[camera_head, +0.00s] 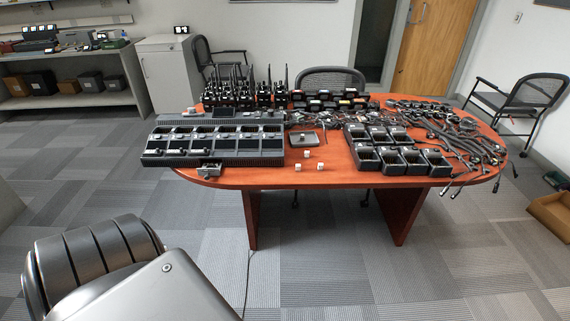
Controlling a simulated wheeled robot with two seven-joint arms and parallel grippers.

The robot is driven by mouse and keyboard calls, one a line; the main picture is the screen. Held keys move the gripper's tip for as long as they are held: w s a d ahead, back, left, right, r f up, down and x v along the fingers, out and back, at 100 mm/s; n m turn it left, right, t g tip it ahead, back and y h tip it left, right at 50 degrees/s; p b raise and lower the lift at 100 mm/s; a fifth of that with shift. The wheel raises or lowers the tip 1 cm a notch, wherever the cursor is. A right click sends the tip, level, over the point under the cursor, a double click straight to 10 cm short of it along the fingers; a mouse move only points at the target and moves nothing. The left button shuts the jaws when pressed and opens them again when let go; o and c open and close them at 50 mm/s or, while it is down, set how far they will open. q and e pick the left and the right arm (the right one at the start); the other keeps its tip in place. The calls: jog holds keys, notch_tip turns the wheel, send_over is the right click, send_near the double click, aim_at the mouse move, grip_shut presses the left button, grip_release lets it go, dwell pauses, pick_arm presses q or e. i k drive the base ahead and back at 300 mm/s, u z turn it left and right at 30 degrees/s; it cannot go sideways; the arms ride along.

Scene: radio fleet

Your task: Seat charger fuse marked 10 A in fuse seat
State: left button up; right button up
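Several small white blocks, perhaps fuses, sit on the red-brown oval table (277,181) near its front middle: one (307,153) farther back, one (298,167) at front left and one (320,167) at front right. Any markings are too small to read, so I cannot tell which is 10 A. A large grey multi-bay charger (175,152) lies on the left part of the table. A small grey fitting (209,171) is at its front edge; I cannot tell whether it is the fuse seat. Neither gripper is in view.
Black radios (240,90) stand at the back of the table. Single chargers (390,158) fill the right middle, and tangled cables (470,140) cover the right end. A flat grey tray (303,139) lies mid-table. The front strip around the white blocks is clear.

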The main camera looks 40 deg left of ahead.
aim_at(208, 169)
jog(key=u, duration=2.1)
jog(key=i, duration=0.25)
